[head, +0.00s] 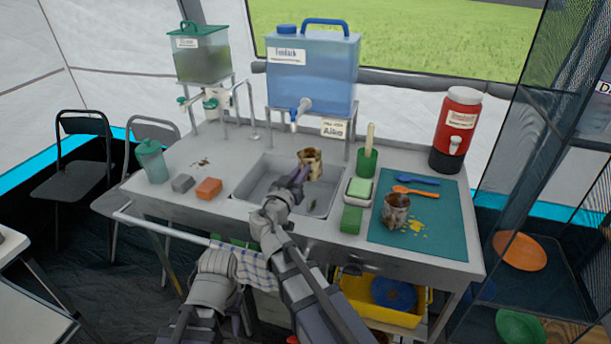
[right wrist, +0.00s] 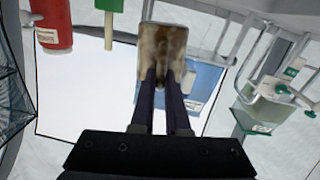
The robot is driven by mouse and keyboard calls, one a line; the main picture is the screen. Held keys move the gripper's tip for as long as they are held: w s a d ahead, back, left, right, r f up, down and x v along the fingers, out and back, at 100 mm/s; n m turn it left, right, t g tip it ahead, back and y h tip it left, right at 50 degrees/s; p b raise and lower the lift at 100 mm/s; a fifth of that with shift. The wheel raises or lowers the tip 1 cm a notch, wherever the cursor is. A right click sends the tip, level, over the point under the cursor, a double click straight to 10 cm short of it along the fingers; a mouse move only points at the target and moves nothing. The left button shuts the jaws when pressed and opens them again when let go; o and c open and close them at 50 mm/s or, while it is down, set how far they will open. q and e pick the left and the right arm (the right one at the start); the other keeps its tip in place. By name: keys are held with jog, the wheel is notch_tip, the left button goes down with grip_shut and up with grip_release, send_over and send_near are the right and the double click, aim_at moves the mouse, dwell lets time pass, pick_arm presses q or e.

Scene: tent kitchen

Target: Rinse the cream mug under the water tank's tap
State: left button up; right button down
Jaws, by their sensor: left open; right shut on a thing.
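The cream mug (head: 311,164), stained brown, is over the sink basin (head: 253,193), near its back right corner. My right gripper (head: 301,174) is shut on it; the mug also shows between the fingers in the right wrist view (right wrist: 163,50). The blue water tank (head: 312,75) stands on a rack behind the sink. Its tap (head: 301,109) is above and slightly left of the mug, apart from it, and I see no water running. My left gripper (head: 224,262) is low at the counter's front edge, by the checked towel; its fingers are hard to make out.
A green-lidded tank (head: 201,55) stands back left. Orange and grey sponges (head: 208,188) lie left of the sink. To its right are a green brush holder (head: 366,163), a soap dish and a teal mat (head: 440,235) with a stained mug (head: 396,210). A red dispenser (head: 456,125) stands back right.

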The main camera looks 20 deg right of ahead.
jog(key=w+a+f+b, duration=0.2)
jog(key=w+a, duration=0.1)
jog(key=w, duration=0.7)
dwell(0.3)
jog(key=shift+w+d, duration=0.15)
jog(key=shift+d, duration=0.05)
dwell(0.4)
jog(key=shift+w+d, duration=0.1)
jog(key=shift+d, duration=0.3)
jog(key=shift+a, duration=0.1)
jog(key=shift+a, duration=0.45)
jog(key=shift+s, duration=0.2)
